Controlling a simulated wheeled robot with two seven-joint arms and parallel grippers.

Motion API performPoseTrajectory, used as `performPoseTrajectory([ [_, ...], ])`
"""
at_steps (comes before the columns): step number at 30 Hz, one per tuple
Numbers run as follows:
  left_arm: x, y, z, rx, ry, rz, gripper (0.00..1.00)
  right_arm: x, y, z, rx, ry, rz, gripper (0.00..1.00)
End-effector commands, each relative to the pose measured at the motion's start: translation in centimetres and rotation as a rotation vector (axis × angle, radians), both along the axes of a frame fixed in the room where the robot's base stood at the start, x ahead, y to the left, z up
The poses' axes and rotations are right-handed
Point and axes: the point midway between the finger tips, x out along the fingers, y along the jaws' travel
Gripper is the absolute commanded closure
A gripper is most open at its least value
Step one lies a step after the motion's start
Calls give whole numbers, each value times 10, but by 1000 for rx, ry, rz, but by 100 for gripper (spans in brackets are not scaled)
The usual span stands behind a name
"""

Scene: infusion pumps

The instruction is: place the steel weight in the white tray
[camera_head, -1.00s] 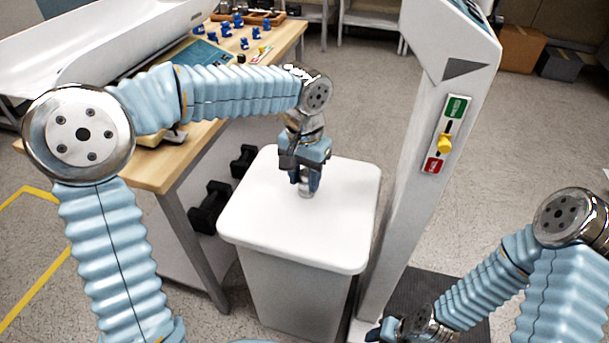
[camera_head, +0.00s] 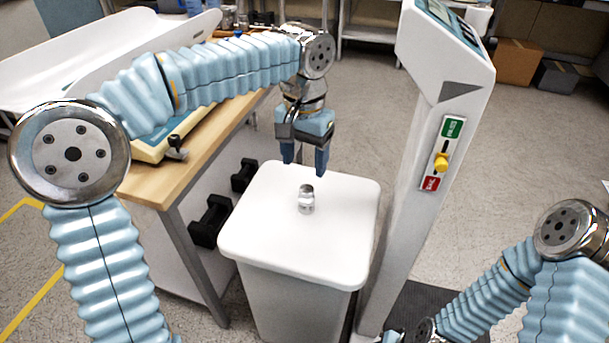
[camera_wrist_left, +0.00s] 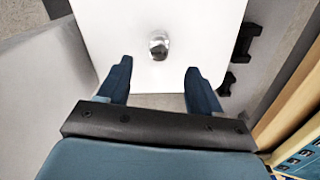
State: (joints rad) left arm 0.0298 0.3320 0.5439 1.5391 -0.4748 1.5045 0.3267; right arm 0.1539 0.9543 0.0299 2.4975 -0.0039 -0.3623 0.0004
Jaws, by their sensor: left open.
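The steel weight (camera_head: 306,199) is a small shiny cylinder with a narrower top. It stands upright on the white lid of a bin, and it also shows in the left wrist view (camera_wrist_left: 158,46). My left gripper (camera_head: 305,170) is open and empty above and slightly behind the weight, with its fingers pointing down. In the left wrist view my two fingers (camera_wrist_left: 158,72) are apart, with the weight beyond their tips. A long white tray (camera_head: 45,75) with raised sides lies at the upper left by the table. My right gripper is almost wholly cut off at the bottom edge.
The white bin lid (camera_head: 255,235) is otherwise bare. A wooden table (camera_head: 150,188) with a scale base stands to its left, dark dumbbells (camera_head: 210,222) beneath. A white column (camera_head: 415,180) with a yellow-knobbed switch rises close on the right.

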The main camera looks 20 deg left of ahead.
Motion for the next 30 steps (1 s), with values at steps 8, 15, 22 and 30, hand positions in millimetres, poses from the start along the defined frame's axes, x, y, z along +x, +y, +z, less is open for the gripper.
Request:
performPoseTrajectory([
  [8,1,0,21,0,0,-106,30,0,0,-2,0,0,0,57],
  [15,6,3,16,2,-1,-761,30,1,-4,-26,-5,-3,-8,57],
  [22,8,6,17,1,-2,-1263,30,2,-6,-38,-10,-4,-13,57],
  [30,8,8,-17,1,5,-1361,30,3,-9,-50,-15,-7,-19,57],
])
